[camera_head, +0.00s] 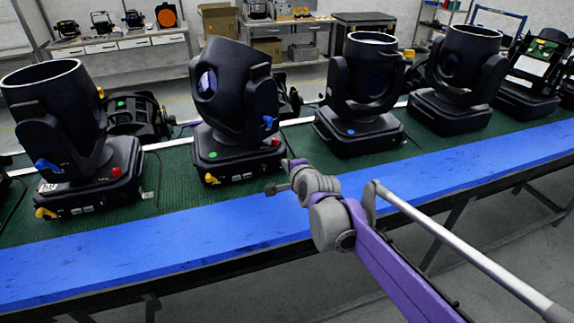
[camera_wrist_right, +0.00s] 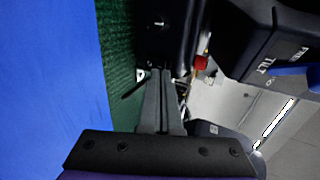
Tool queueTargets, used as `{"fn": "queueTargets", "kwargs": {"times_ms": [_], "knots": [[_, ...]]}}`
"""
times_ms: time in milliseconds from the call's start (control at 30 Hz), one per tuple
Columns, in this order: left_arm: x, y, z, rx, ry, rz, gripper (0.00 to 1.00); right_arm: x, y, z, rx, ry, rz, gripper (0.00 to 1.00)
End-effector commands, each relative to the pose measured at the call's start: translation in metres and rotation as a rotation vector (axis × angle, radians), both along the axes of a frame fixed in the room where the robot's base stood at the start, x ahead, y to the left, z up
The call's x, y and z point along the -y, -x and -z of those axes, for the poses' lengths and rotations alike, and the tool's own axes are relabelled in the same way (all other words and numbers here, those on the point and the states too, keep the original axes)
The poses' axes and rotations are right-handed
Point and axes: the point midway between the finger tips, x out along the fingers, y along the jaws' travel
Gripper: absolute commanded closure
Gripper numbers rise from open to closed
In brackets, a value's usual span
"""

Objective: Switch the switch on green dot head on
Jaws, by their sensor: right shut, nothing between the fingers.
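The green dot head (camera_head: 236,100) is a black moving-head light standing on the green mat, with a green dot on its base. A red knob (camera_head: 276,142) sits at the right end of its base front. I cannot make out the switch clearly. My left gripper is not in view.
Another black head (camera_head: 58,120) stands to the left. A blue dot head (camera_head: 360,100) and several more stand to the right. Cables lie on the green mat (camera_head: 165,205) between bases. The blue front edge strip (camera_head: 120,240) is clear.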

Motion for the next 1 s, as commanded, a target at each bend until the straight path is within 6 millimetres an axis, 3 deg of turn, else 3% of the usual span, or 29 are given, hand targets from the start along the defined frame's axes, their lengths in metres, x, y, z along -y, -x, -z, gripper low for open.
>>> {"fn": "queueTargets", "kwargs": {"times_ms": [267, 433, 667, 1000], "knots": [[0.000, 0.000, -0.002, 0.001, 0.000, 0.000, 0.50, 0.000, -0.001, -0.001, -0.007, 0.002, -0.001, 1.00], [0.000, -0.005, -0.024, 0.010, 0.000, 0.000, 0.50, -0.004, -0.012, -0.011, -0.110, 0.037, -0.003, 1.00], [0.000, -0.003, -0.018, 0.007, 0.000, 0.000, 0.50, -0.003, -0.010, -0.004, -0.111, 0.035, -0.002, 1.00], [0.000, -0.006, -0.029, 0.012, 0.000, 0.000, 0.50, -0.004, -0.010, -0.018, -0.110, 0.035, -0.002, 1.00]]}}
